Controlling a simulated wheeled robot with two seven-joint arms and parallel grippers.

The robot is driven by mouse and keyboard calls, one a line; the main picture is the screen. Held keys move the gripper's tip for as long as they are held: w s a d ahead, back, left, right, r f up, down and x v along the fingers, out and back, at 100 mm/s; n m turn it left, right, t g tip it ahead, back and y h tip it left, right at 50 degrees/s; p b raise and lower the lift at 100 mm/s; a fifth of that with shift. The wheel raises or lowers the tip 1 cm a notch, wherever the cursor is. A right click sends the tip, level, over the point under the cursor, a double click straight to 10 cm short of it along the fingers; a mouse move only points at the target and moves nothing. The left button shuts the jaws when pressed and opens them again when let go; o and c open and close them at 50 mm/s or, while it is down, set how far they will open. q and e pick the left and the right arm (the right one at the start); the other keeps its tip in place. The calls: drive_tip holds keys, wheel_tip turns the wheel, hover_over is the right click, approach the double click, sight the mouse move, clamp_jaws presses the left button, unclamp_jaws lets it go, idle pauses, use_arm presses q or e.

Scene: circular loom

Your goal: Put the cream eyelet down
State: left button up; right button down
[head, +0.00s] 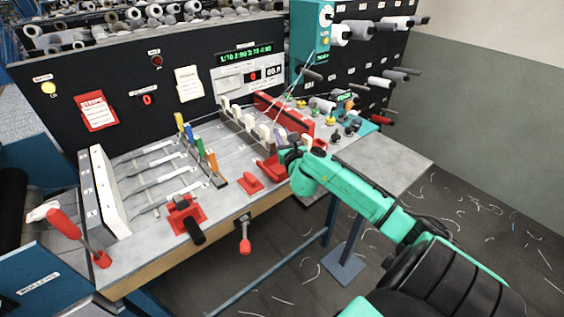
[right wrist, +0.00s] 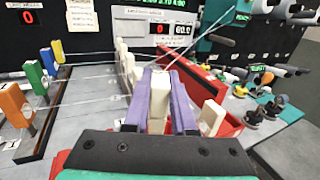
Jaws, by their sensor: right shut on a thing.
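My right gripper (head: 285,137) reaches in from the right over the bench. In the right wrist view its two purple fingers (right wrist: 160,84) are shut on a cream eyelet (right wrist: 158,98), an upright block held between them. White strands run close by its top. I cannot tell whether its base touches anything, as the gripper body hides it. More cream eyelets (head: 250,122) stand in a row to the left of the gripper; they show behind the held one in the right wrist view (right wrist: 124,60). Another cream block (right wrist: 212,117) stands to its right. My left gripper is not in view.
A long red tray (head: 275,107) lies behind the gripper. Blue, green, yellow and orange levers (head: 197,143) stand to the left. Small coloured knobs (right wrist: 270,95) are at the right. A bare grey plate (head: 383,163) lies beyond the bench's right side.

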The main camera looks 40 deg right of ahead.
wheel_tip(320, 180, down, 8)
drive_tip(key=shift+r+b, duration=0.25)
drive_tip(key=shift+b, duration=0.6)
drive_tip(key=shift+f, duration=0.1)
drive_tip(key=c, duration=0.8)
unclamp_jaws()
drive_tip(key=shift+o, duration=0.3)
